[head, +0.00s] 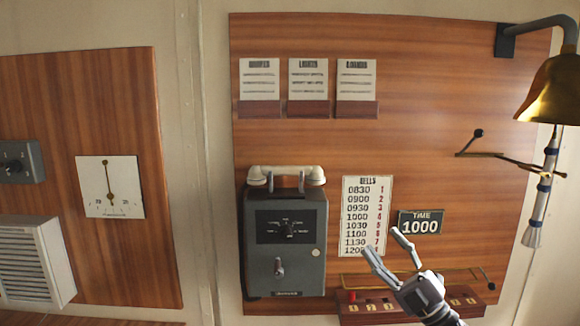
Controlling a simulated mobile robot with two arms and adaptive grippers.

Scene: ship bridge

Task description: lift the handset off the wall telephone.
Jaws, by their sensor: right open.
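The wall telephone (285,245) is a grey box with a dial plate and a small crank, mounted on the wooden panel in the head view. Its white handset (286,174) lies level across the cradle on top of the box. My right gripper (387,243) is open and empty, to the right of the telephone and lower than the handset, in front of the bells chart. It is clear of the handset. My left gripper is not in view.
A bells chart (366,212) and a TIME 1000 sign (420,224) are right of the telephone. A brass bell (552,92) hangs at upper right. Three card holders (308,109) are above. A wooden strip with numbered labels (356,307) is below my right gripper.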

